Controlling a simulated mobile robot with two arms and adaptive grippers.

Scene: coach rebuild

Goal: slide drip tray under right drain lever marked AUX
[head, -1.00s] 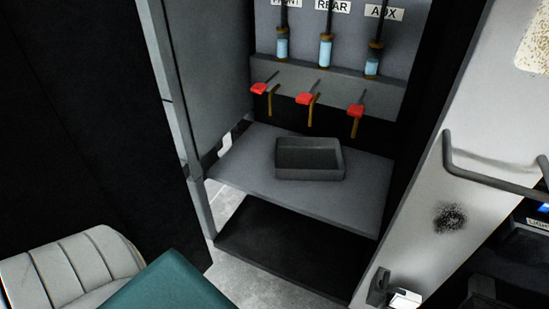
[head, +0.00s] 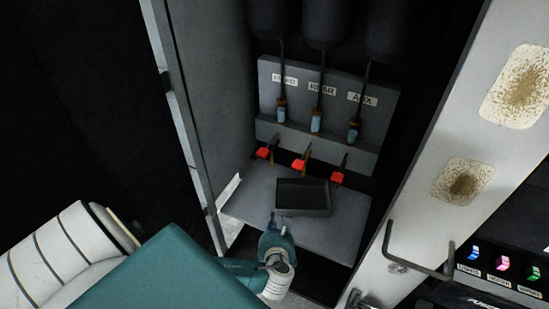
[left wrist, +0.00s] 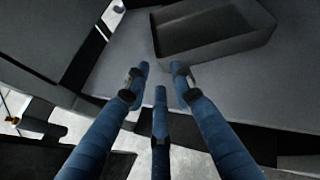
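The drip tray (head: 304,211), a dark grey open box, sits on a grey shelf (head: 343,226) below the drain levers, roughly under the middle one and left of the AUX side. The right lever has a red handle (head: 337,178) under the AUX label (head: 362,99). My left gripper (head: 279,217) is at the near edge of the shelf, in front of the tray's left part. In the left wrist view its blue fingers (left wrist: 160,75) are spread with nothing between them, short of the tray's near wall (left wrist: 222,46). My right gripper is out of view.
Two more red levers, the middle one (head: 299,165) and the left one (head: 263,153), hang above the shelf. A grey cabinet wall (head: 205,100) bounds the left. A pale panel with a handle (head: 418,265) stands right. Bare shelf shows right of the tray.

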